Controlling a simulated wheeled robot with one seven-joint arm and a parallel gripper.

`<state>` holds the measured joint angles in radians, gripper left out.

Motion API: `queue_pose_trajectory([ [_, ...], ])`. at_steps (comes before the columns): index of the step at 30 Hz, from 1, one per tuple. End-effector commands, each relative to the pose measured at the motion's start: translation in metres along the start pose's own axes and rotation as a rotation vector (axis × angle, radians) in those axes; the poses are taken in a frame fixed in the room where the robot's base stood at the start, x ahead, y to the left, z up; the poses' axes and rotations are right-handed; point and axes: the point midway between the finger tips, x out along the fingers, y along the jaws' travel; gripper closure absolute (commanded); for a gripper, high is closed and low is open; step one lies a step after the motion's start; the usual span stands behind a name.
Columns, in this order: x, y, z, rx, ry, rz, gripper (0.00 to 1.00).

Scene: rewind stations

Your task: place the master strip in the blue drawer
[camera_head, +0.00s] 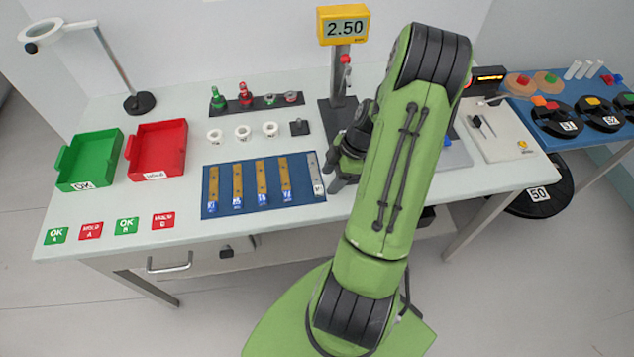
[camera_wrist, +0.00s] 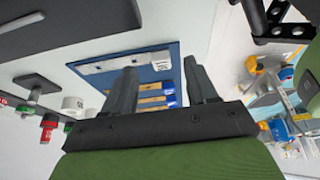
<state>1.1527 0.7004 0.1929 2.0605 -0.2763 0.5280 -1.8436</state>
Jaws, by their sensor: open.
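The master strip appears to be the grey strip (camera_head: 313,178) with a white label at the right end of the blue mat (camera_head: 224,200). In the wrist view the grey strip (camera_wrist: 112,64) lies flat on the blue mat (camera_wrist: 178,82), beyond my fingertips. My gripper (camera_head: 338,181) is open and empty, just right of the strip and apart from it. In the wrist view both fingers of my gripper (camera_wrist: 160,80) are spread. I see no clearly blue drawer; a metal handle (camera_head: 170,266) shows under the table's front edge, and my arm hides part of that front.
Several brass strips (camera_head: 261,180) with blue ends lie on the mat. Green (camera_head: 66,178) and red (camera_head: 143,171) trays stand at left. A yellow display (camera_head: 343,26) on a stand rises behind my gripper. White rings (camera_head: 242,132) sit behind the mat.

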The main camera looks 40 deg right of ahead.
Motion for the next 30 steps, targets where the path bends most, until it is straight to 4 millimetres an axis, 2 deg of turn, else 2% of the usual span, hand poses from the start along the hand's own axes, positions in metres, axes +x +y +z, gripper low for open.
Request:
queue_pose_trajectory([
  [3,0.026,-0.002,0.000,0.001,0.002,-0.004,0.43],
  [6,0.037,-0.001,0.000,0.001,0.001,-0.002,0.43],
  [13,0.039,-0.001,0.000,0.001,0.000,-0.001,0.43],
  [24,0.038,-0.001,0.000,0.001,-0.001,0.000,0.99],
  [30,0.038,-0.001,0.000,0.001,-0.001,0.000,1.00],
])
